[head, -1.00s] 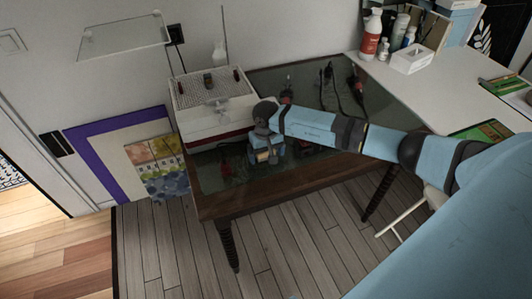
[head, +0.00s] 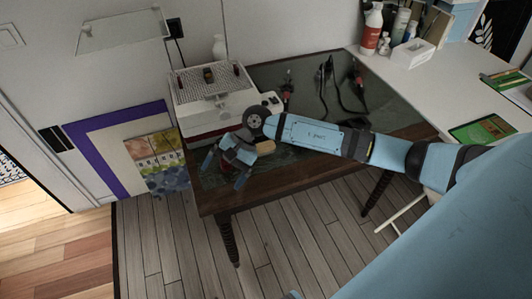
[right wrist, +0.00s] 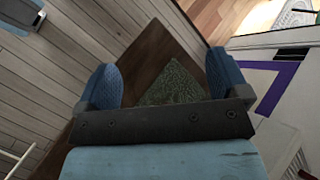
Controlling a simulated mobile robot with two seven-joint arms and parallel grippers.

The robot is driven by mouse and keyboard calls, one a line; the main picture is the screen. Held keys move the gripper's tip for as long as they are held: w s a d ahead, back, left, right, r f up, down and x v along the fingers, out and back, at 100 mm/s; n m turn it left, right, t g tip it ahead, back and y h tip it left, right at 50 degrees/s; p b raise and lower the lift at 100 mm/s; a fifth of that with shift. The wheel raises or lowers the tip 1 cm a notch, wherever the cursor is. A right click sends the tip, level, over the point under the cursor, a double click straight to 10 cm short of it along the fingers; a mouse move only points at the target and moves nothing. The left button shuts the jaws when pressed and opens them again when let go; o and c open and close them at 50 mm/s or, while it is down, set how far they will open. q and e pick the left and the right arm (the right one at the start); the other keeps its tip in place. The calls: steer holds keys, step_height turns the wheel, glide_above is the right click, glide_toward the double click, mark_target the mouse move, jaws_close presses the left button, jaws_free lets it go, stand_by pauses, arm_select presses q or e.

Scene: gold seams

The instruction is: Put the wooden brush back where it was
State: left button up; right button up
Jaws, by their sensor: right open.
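I cannot make out the wooden brush for certain in either view. A small brown block (head: 208,76) sits on top of the white box-shaped unit (head: 215,111) at the table's back left; I cannot tell whether it is the brush. My right gripper (head: 225,170) is open over the table's front left part, in front of the white unit, pointing down. A tan piece beside it in the head view is too small to identify. In the right wrist view my right gripper (right wrist: 160,80) shows nothing between its fingers, with the table corner below.
The dark table (head: 300,172) has a glassy top with cables and tools (head: 330,85) at the back. A white desk (head: 440,72) to the right holds bottles (head: 372,29) and a white box (head: 412,53). The table's front middle is clear. Framed pictures lean at the left wall.

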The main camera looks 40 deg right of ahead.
steer(key=s+a+r+m+t+y, duration=0.3)
steer(key=a+m+t+y, duration=0.15)
steer(key=m, duration=0.45)
steer(key=s+a+r+m+t+y, duration=0.25)
steer(key=a+m+y, duration=0.25)
steer(key=m, duration=0.4)
steer(key=s+d+f+n+t+h, duration=0.2)
steer(key=s+d+f+n+h, duration=0.45)
steer(key=n, duration=0.85)
steer(key=s+d+f+n+t+h, duration=0.25)
steer(key=s+f+n+h, duration=0.45)
steer(key=f+n+h, duration=0.5)
arm_select(q)
step_height(320, 180, up, 14)
steer(key=a+p, duration=0.1)
steer(key=p, duration=1.6)
steer(key=shift+s+m+t, duration=0.3)
steer(key=shift+s, duration=0.15)
arm_select(e)
step_height(320, 180, up, 15)
steer(key=s+d+n+y, duration=0.1)
steer(key=d+n+y, duration=0.1)
steer(key=y, duration=0.1)
steer(key=shift+n, duration=0.3)
